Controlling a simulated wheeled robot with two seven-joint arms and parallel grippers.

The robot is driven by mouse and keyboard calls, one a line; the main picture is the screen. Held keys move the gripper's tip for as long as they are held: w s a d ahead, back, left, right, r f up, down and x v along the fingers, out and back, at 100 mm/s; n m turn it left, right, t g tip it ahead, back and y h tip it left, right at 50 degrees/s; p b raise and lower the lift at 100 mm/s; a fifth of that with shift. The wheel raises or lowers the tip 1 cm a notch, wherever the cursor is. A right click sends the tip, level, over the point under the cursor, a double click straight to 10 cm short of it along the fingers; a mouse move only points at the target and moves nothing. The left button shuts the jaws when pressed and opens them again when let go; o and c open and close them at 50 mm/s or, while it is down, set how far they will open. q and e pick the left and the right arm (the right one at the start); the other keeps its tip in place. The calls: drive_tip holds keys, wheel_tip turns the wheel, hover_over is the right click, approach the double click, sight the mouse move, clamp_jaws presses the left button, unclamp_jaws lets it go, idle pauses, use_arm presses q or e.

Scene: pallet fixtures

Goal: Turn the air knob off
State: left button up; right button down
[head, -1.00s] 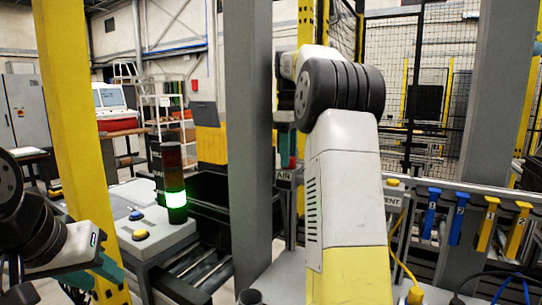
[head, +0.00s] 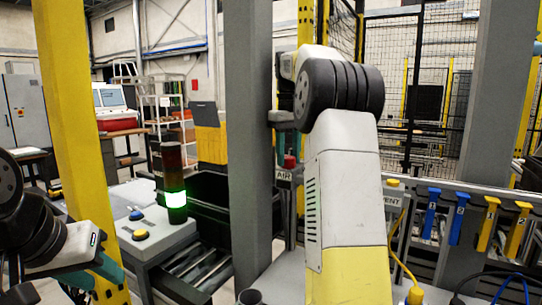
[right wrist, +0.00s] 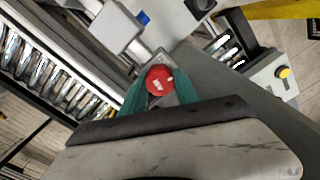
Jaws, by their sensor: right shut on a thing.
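The red air knob (head: 289,161) sits above an "AIR" label (head: 283,175), just right of the grey post. In the right wrist view, the round red knob (right wrist: 160,80) has white lettering on its face. The green fingers of my right gripper (right wrist: 160,88) are on either side of it, shut on it. In the head view my right arm hides most of that gripper. My left gripper (head: 95,275) is at the lower left, far from the knob; its green fingers are partly cut off, and their opening is unclear.
The grey post (head: 249,150) stands close left of the knob. A lit green signal tower (head: 174,185) and a button box (head: 150,235) are further left. A "VENT" label (head: 392,200) and blue and yellow handles (head: 457,218) are at right.

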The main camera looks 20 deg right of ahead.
sight(289, 157)
idle(0.4)
drive_tip(key=c, duration=0.9)
unclamp_jaws()
drive_tip(key=shift+r, duration=3.95)
